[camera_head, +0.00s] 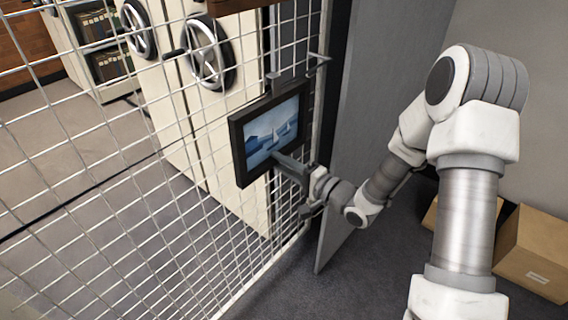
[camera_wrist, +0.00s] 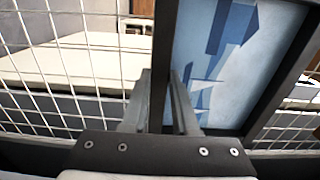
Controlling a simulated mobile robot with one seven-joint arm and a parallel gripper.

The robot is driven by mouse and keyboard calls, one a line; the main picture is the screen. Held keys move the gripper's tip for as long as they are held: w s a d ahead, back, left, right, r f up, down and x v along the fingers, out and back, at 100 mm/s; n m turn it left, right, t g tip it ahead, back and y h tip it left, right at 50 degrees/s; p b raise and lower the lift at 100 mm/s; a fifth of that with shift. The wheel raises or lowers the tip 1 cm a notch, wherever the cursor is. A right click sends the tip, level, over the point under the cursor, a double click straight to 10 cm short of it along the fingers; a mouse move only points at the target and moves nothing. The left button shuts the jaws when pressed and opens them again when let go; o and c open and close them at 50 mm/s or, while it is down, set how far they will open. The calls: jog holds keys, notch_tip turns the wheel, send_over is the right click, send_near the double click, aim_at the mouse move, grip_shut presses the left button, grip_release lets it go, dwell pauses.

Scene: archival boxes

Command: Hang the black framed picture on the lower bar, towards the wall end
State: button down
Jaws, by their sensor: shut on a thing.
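The black framed picture (camera_head: 270,132), showing blue and white sailing shapes, is upright against the white wire mesh in the head view. It also fills the right half of the wrist view (camera_wrist: 226,75). My gripper (camera_head: 287,165) is shut on its lower frame edge, and in the wrist view the two fingers (camera_wrist: 166,108) stand either side of that edge. A thin grey bar (camera_head: 318,60) shows above the picture's top right corner, near the mesh's wall end. A small hanger piece stands above the frame's top; I cannot tell whether it rests on the bar.
The mesh screen (camera_head: 100,165) runs along the left, with cabinets with handwheels (camera_head: 210,55) behind it. A dark frame (camera_head: 235,5) is at the top edge. A grey panel (camera_head: 375,110) stands close right of the picture. Cardboard boxes (camera_head: 535,250) lie on the floor at right.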

jog(key=shift+w+a+r, duration=0.3)
jog(key=shift+a+r, duration=0.05)
jog(key=shift+r, duration=0.1)
jog(key=shift+w+a+r, duration=0.15)
jog(key=shift+w+a, duration=0.3)
jog(key=shift+a, duration=0.1)
dwell(0.4)
jog(key=shift+f, duration=0.2)
jog(key=shift+s+f+b, duration=0.15)
jog(key=shift+f+b, duration=0.25)
jog(key=shift+f, duration=0.5)
jog(key=shift+s+d+f, duration=0.1)
jog(key=shift+d, duration=0.1)
jog(key=shift+f+b, duration=0.4)
jog(key=shift+f, duration=0.5)
dwell(0.7)
